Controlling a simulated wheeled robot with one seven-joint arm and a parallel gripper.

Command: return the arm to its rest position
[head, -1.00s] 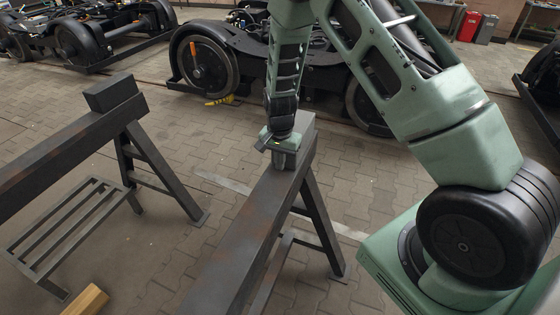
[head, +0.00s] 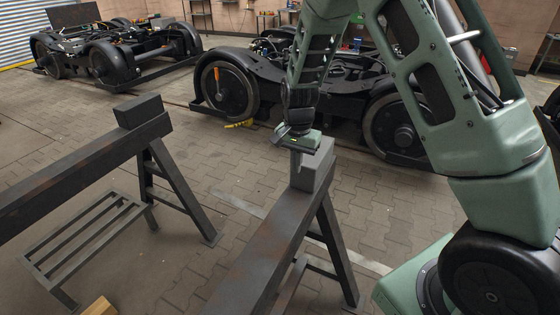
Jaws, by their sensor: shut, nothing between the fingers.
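My arm reaches down from the top of the head view, to the right of the middle. My gripper (head: 296,160) is at the far end of a dark steel trestle (head: 262,245), beside the grey block (head: 317,168) on top of it. The fingers point down, look closed and hold nothing that I can see. I cannot tell whether they touch the block.
A second trestle (head: 85,165) with a block (head: 138,110) stands at the left, with a slatted step (head: 85,240) near it. Tram bogies (head: 230,85) (head: 115,55) stand behind. A yellow object (head: 240,124) lies by a wheel.

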